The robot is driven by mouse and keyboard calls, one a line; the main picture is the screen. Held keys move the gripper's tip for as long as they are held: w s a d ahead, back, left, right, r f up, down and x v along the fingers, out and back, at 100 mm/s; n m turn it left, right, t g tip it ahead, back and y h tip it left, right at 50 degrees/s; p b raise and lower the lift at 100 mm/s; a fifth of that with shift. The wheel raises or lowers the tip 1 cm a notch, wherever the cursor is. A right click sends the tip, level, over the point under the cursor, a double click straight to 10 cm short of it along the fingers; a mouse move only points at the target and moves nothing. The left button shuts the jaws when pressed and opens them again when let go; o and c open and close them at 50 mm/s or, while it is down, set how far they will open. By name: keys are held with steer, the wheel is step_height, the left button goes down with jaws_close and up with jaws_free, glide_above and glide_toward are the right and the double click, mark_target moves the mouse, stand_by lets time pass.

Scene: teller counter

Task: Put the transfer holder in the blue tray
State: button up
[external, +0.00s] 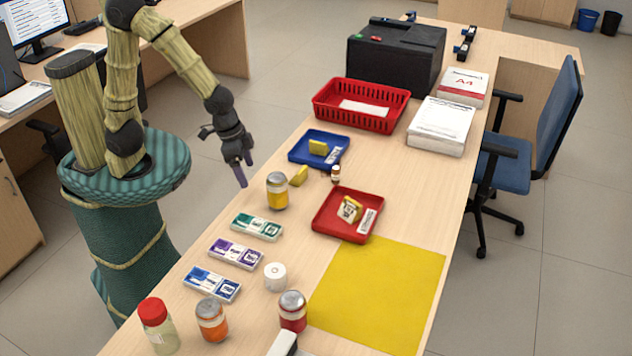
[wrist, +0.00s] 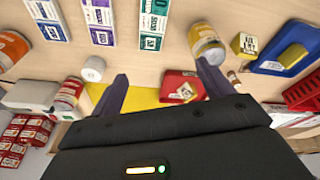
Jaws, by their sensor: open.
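Three flat labelled holders lie in a row on the counter: green (external: 257,227), purple (external: 235,253) and blue (external: 211,284). Their print is too small to tell which is the transfer holder. In the wrist view, the blue (wrist: 45,18), purple (wrist: 98,20) and green (wrist: 153,22) ones show along the top. The blue tray (external: 304,154) lies farther back, with a yellow block (external: 318,148) in it; the tray also shows at the wrist view's right (wrist: 275,66). My gripper (external: 243,172) is open and empty, above the counter's left edge, left of the blue tray; its fingers (wrist: 163,85) are apart.
A yellow-labelled jar (external: 277,191) and a yellow block (external: 299,176) stand between the green holder and blue tray. A red tray (external: 325,229), red basket (external: 318,103), white roll (external: 275,277) and other jars surround them. The yellow mat (external: 385,290) is clear.

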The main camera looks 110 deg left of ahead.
steer(key=s+d+m, duration=0.4)
steer(key=s+d, duration=0.3)
steer(key=shift+s+d+r+m+h, duration=0.15)
steer(key=shift+d+m+h, duration=0.15)
steer(key=shift+d+h, duration=0.1)
